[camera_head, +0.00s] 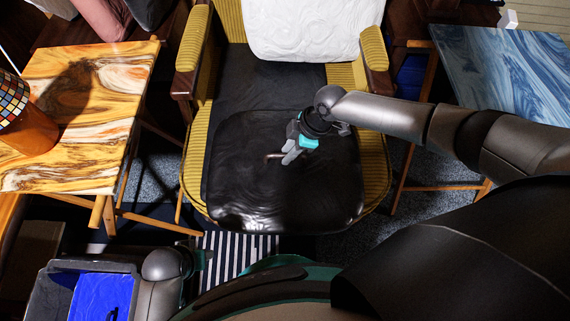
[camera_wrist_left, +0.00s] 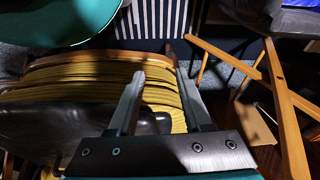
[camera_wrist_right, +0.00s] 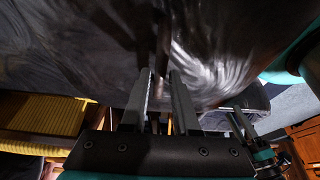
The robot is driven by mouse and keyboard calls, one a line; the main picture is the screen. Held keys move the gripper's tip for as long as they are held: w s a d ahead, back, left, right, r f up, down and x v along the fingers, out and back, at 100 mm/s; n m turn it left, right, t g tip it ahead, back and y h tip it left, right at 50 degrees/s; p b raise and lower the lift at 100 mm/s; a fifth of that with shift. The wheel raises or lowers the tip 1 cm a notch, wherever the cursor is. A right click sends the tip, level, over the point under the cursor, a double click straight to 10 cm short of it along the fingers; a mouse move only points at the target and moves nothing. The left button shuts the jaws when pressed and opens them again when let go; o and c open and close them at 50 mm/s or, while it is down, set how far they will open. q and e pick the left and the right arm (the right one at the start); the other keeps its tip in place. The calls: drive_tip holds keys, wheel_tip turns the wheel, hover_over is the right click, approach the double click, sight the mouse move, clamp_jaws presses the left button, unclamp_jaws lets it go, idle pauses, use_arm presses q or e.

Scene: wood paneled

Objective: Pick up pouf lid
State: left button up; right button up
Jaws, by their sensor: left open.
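The pouf lid (camera_head: 240,190) is a black, glossy, rounded slab with a small metal handle (camera_head: 272,156) on top. It is over the seat of a yellow corduroy armchair (camera_head: 194,165). I cannot tell whether it rests on the seat or hangs above it. My right gripper (camera_head: 288,157) is at the handle. In the right wrist view, its close-set fingers (camera_wrist_right: 162,72) are around the handle, with the lid (camera_wrist_right: 80,45) filling the upper part. My left gripper (camera_wrist_left: 160,74) is open and empty, low in front of the chair. Its fingers hardly show in the head view.
A marbled orange side table (camera_head: 90,75) with a mosaic lamp (camera_head: 25,130) stands at left. A blue marbled table (camera_head: 510,75) stands at right. A white cushion (camera_head: 305,25) leans on the chair back. A dark bin (camera_head: 50,295) with blue inside is at lower left.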

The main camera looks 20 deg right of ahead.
clamp_jaws()
idle(0.9)
drive_tip(key=shift+w+r, duration=0.1)
